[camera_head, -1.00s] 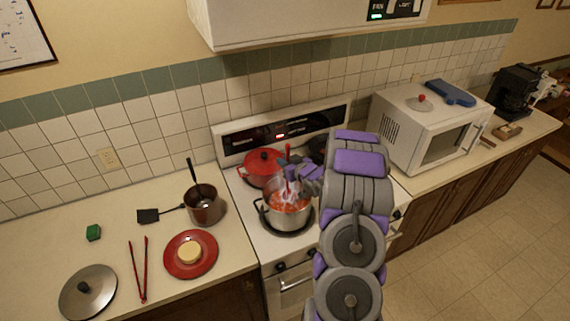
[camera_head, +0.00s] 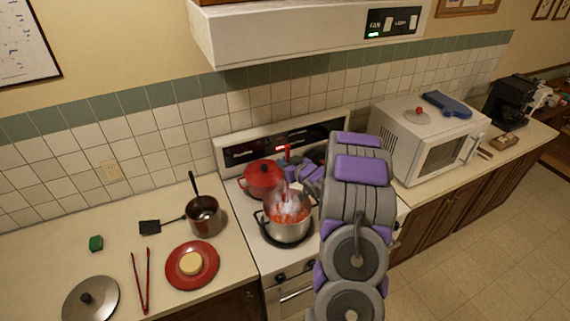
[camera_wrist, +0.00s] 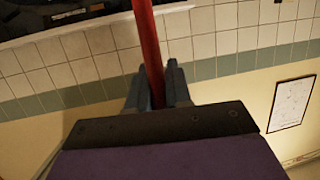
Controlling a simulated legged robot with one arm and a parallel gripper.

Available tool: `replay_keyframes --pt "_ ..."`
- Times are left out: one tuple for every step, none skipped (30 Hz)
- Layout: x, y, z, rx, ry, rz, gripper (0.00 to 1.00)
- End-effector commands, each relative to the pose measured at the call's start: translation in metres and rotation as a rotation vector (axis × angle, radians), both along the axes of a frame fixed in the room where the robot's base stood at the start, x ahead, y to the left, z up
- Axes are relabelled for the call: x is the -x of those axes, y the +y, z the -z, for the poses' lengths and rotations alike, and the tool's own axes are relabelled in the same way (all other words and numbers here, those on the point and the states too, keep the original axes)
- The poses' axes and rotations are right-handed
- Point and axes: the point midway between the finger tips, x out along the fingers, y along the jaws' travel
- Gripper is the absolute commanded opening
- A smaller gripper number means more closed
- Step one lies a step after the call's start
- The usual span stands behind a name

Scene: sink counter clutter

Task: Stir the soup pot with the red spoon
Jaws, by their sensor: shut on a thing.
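The steel soup pot (camera_head: 287,226) stands on a front burner with red-orange soup and white steam rising from it. My gripper (camera_head: 289,168) is behind and above the pot in the head view. In the wrist view my gripper (camera_wrist: 158,88) is shut on the red spoon (camera_wrist: 149,40), whose handle stands between the fingers. A bit of red handle shows above the gripper in the head view. The spoon's lower end is hard to make out in the steam, so I cannot tell whether it is in the soup.
A red lidded pot (camera_head: 262,178) stands on the burner behind the soup pot. Left on the counter are a brown saucepan (camera_head: 204,217), a red plate (camera_head: 192,265), red tongs (camera_head: 146,280) and a steel lid (camera_head: 91,299). A white microwave (camera_head: 425,142) stands right. The range hood (camera_head: 300,37) overhangs the stove.

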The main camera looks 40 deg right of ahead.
Motion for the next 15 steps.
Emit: replay_keyframes --pt "0.0 0.0 0.0002 0.0 0.0 0.0 0.0" --pt "0.0 0.0001 0.0002 0.0 0.0 0.0 0.0" --pt "-0.0001 0.0 0.0001 0.0 0.0 0.0 0.0" --pt "0.0001 0.0 0.0002 0.0 0.0 0.0 0.0" --pt "0.0001 0.0001 0.0002 0.0 0.0 0.0 0.0" --pt "0.0 0.0 0.0001 0.0 -0.001 0.0 0.0" --pt "0.0001 0.0001 0.0002 0.0 0.0 0.0 0.0" --pt "0.0001 0.0 0.0002 0.0 0.0 0.0 0.0" --pt "0.0 0.0001 0.0001 0.0 -0.001 0.0 0.0" --pt "0.0001 0.0 0.0 0.0 -0.001 0.0 0.0" --pt "0.0 0.0 -0.0003 0.0 -0.001 0.0 0.0" --pt "0.0 0.0 -0.0011 0.0 -0.001 0.0 0.0" --pt "0.0 0.0001 -0.0022 0.0 -0.001 0.0 0.0" --pt "0.0001 0.0 -0.0036 0.0 -0.001 0.0 0.0" --pt "0.0 0.0001 -0.0061 0.0 -0.001 0.0 0.0"
